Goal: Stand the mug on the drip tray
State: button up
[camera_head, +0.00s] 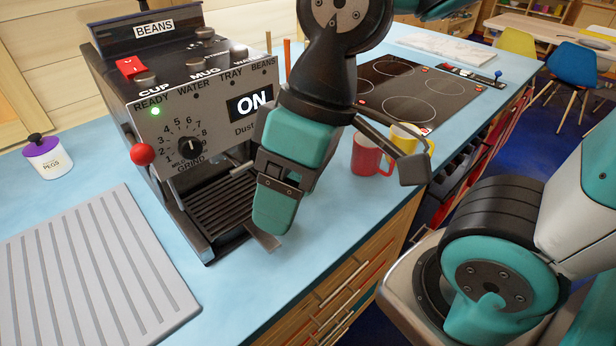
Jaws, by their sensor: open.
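A red mug (368,156) stands upright on the blue counter, right of the coffee machine. A yellow mug (404,136) stands just behind it, partly hidden by a dark part of my arm. The black slatted drip tray (207,208) is at the foot of the coffee machine (195,105), and I see no mug on its visible part. My gripper (273,205) is open, pointing down in front of the machine's right side. It hides the tray's right part and is left of both mugs. I see nothing held, though the space between its fingertips is not clear.
A grey ribbed board (90,270) lies at the left front, with a white purple-lidded jar (46,158) behind it. A black hob (410,88) lies behind the mugs. The counter's front edge runs close to the red mug. Counter between board and machine is clear.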

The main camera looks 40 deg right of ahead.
aim_at(236, 207)
jog(key=u, duration=2.35)
jog(key=k, duration=2.05)
jog(key=z, duration=2.65)
jog(key=i, duration=0.5)
jog(key=u, duration=0.1)
